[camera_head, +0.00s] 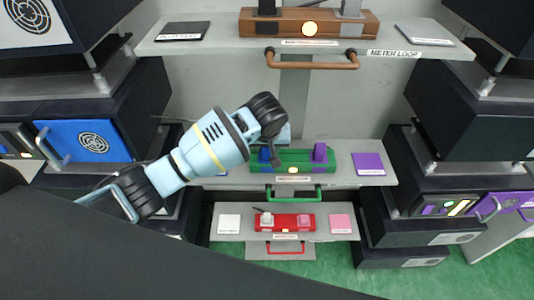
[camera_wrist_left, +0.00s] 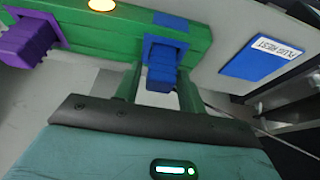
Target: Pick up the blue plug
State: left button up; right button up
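The blue plug (camera_wrist_left: 162,72) sits in a blue socket on the green fixture (camera_wrist_left: 100,30) in the left wrist view. In the head view the blue plug (camera_head: 264,156) shows small at the fixture's left end, partly behind my left gripper. My left gripper (camera_head: 275,153) reaches in from the left to the green fixture (camera_head: 293,157). In the left wrist view its two fingers (camera_wrist_left: 160,88) stand apart, one on each side of the blue plug. I cannot tell whether they touch it. My right gripper is not in view.
A purple plug (camera_head: 320,152) stands at the fixture's right end. A blue pad labelled "plug rest" (camera_wrist_left: 258,58) lies beside the fixture. A purple pad (camera_head: 368,163) is on the shelf's right. A brown fixture (camera_head: 330,24) is above and a red fixture (camera_head: 288,222) below.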

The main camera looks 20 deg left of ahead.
pick_arm(q)
jog(key=c, duration=0.7)
jog(key=shift+c, duration=0.2)
jog(key=shift+r, duration=0.15)
jog(key=shift+r, duration=0.65)
notch_tip(320, 180, up, 2)
jog(key=shift+r, duration=0.2)
jog(key=s+a, duration=0.3)
jog(key=s, duration=0.4)
jog(key=s+a+r, duration=0.1)
jog(key=s+a, duration=0.2)
jog(key=s, duration=0.4)
jog(key=shift+s+a, duration=0.3)
